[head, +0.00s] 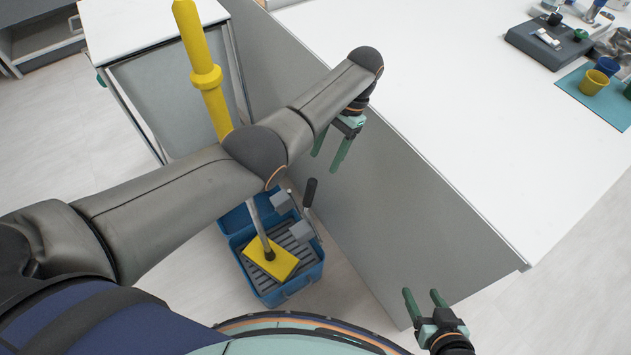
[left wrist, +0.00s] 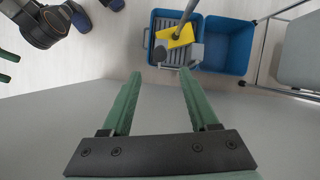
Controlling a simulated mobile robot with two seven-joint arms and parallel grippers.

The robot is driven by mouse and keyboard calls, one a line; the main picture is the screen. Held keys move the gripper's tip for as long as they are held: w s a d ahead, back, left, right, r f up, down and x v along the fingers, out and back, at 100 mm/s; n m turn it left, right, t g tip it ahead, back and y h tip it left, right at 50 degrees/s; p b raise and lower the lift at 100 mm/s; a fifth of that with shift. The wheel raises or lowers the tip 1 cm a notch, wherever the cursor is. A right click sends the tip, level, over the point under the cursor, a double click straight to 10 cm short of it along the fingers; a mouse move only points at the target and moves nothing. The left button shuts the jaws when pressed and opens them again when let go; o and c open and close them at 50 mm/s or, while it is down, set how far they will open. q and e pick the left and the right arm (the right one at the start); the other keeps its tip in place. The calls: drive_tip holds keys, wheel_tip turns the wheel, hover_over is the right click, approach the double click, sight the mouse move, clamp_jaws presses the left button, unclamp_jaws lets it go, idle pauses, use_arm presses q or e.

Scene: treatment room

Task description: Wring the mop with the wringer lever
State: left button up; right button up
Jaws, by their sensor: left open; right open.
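The mop has a yellow handle (head: 213,100), a grey lower shaft and a flat yellow head (head: 270,260) resting in the blue bucket (head: 316,276). My left arm hides the middle of the handle. The wringer lever (head: 309,193) stands up with a black grip at the bucket's right side. My left gripper (head: 328,162) is open and empty, above and to the right of the lever, beside the grey counter side. The left wrist view shows its spread fingers (left wrist: 161,74), with the mop head (left wrist: 174,37) and bucket (left wrist: 232,47) beyond. My right gripper (head: 422,293) is open and empty at the lower right.
The white counter (head: 440,100) and its grey side panel (head: 400,215) stand right of the bucket. A cart (head: 150,22) stands behind it at upper left. Cups (head: 595,82) and a grey device (head: 548,45) lie on the counter. Pale floor is free at left.

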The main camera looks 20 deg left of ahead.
sight(312, 188)
use_arm(q)
drive_tip(key=b+x, duration=0.1)
drive_tip(key=x, duration=1)
drive_tip(key=shift+w, duration=0.1)
drive_tip(key=shift+c, duration=0.4)
clamp_jaws()
idle(0.6)
